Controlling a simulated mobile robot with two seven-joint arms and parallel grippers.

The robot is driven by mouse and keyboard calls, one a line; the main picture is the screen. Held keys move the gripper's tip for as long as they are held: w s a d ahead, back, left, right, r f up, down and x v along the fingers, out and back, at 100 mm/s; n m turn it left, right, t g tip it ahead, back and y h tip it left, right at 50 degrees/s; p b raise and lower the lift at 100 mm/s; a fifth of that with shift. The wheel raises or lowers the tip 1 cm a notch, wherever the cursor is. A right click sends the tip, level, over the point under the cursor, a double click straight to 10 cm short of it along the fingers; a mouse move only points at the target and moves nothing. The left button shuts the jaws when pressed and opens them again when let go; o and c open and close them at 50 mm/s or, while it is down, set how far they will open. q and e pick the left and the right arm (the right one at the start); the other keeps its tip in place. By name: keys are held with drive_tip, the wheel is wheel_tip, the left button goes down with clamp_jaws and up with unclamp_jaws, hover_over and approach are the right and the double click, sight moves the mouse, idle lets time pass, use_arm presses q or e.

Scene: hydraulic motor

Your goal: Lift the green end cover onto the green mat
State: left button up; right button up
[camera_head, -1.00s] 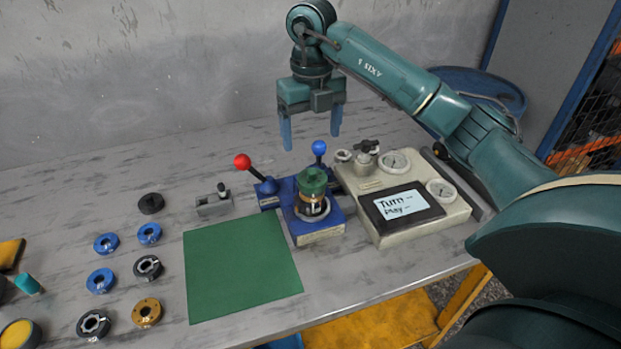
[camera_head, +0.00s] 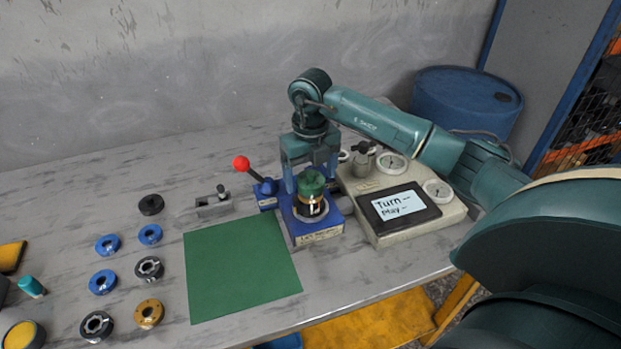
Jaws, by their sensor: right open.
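The green end cover (camera_head: 311,182) sits on top of the motor stack, which stands upright in the blue fixture (camera_head: 318,233). The green mat (camera_head: 240,268) lies flat and empty on the table, left of and in front of the fixture. My right gripper (camera_head: 311,181) points down over the end cover, its fingers apart on the left and right of it. The picture does not show whether the fingers touch the cover. My left gripper is not in view.
A red-knobbed lever (camera_head: 242,163) rises left of the fixture. A gauge panel with a screen (camera_head: 404,207) stands close on its right. Several rings, among them a brass one (camera_head: 148,313), lie left of the mat. A small grey block (camera_head: 213,205) lies behind the mat.

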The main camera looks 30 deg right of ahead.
sight(310, 173)
drive_tip(key=shift+c, duration=0.4)
drive_tip(key=c, duration=1.1)
wheel_tip(310, 173, up, 9)
drive_tip(key=shift+r+b, duration=0.1)
drive_tip(key=shift+b, duration=0.4)
drive_tip(key=shift+r, duration=0.45)
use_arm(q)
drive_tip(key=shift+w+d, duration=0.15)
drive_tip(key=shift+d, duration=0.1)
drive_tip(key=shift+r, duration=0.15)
use_arm(e)
drive_tip(key=shift+r, duration=0.15)
use_arm(q)
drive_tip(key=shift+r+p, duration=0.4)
drive_tip(key=shift+p, duration=0.3)
use_arm(e)
drive_tip(key=shift+r, duration=0.65)
